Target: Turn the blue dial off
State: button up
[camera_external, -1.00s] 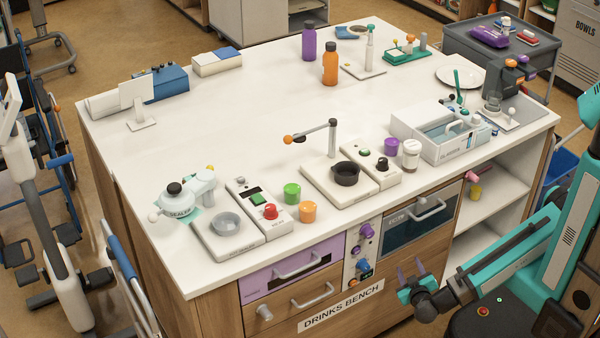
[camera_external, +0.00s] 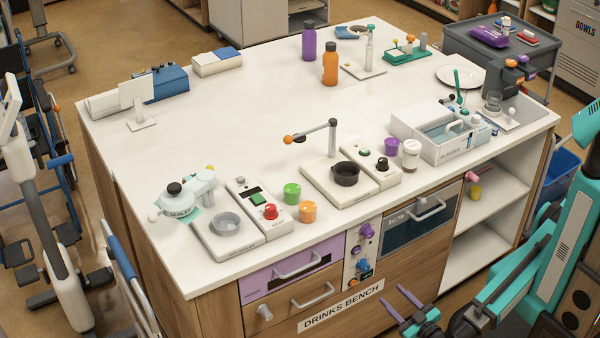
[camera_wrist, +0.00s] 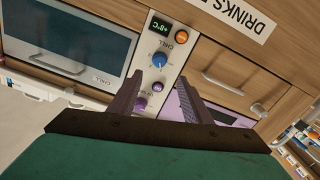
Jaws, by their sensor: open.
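The blue dial (camera_external: 364,265) is on the white control panel at the front of the drinks bench, low on the panel. In the wrist view the blue dial (camera_wrist: 160,60) shows unobstructed, beyond my fingertips, with a pale pointer mark too small to read. My gripper (camera_external: 391,296) is at the lower right of the panel, its two purple fingers apart and empty. In the wrist view my gripper (camera_wrist: 167,88) points towards the panel, clear of the dial.
Purple knobs (camera_wrist: 158,86) sit near the dial. A +8°C display (camera_wrist: 160,27) and an orange button (camera_wrist: 181,36) are on its other side. Drawer handles (camera_external: 313,296) and a dark-windowed door (camera_external: 412,232) flank the panel. Open shelves (camera_external: 480,220) stand at the right.

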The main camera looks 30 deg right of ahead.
aim_at(367, 269)
jog(key=shift+w, duration=0.1)
jog(key=shift+w, duration=6.85)
jog(key=c, duration=1)
